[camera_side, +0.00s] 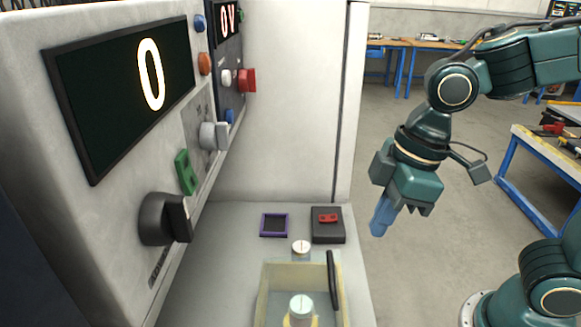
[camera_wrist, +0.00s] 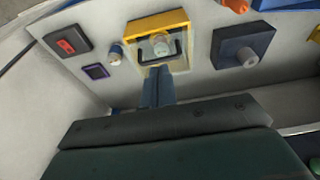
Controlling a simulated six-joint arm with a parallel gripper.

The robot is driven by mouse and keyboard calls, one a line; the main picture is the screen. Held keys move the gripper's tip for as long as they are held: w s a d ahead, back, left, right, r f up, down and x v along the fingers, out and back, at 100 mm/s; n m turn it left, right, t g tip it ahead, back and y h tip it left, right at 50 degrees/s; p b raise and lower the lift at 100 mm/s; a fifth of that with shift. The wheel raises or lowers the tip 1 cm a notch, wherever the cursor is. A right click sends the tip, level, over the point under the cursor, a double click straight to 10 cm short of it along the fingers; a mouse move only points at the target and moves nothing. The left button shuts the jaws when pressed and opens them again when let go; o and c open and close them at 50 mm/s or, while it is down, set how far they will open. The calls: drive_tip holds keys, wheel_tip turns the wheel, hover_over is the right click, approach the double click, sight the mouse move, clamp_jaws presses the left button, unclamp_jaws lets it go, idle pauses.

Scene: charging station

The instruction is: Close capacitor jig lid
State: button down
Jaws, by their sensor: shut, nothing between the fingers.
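The capacitor jig is a yellow-rimmed box (camera_side: 263,294) at the bottom of the side view, with a black handle (camera_side: 333,280) along its right side. A pale cylinder (camera_side: 301,306) stands inside. In the wrist view the jig's yellow frame (camera_wrist: 155,22) surrounds the cylinder (camera_wrist: 161,44), with the dark handle around its near side. The lid looks clear; I cannot tell its exact angle. My gripper (camera_side: 379,230) has blue fingers, shut and empty, pointing down to the right of the jig and apart from it. Its fingers (camera_wrist: 158,72) overlap the jig's near edge in the wrist view.
A second white-topped cylinder (camera_side: 301,247), a purple-framed pad (camera_side: 274,224) and a black box with a red switch (camera_side: 328,219) sit behind the jig. The instrument panel (camera_side: 120,90) with knobs rises on the left. A dark block with a knob (camera_wrist: 243,47) is beside the jig.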

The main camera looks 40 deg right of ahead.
drive_tip(key=c, duration=1.5)
unclamp_jaws()
drive_tip(key=shift+r, duration=0.1)
wheel_tip(320, 180, up, 4)
drive_tip(key=n+g+h, duration=0.2)
drive_tip(key=n, duration=1.6)
hover_over(331, 267)
wheel_tip(331, 267, down, 14)
drive_tip(key=shift+r, duration=0.1)
clamp_jaws()
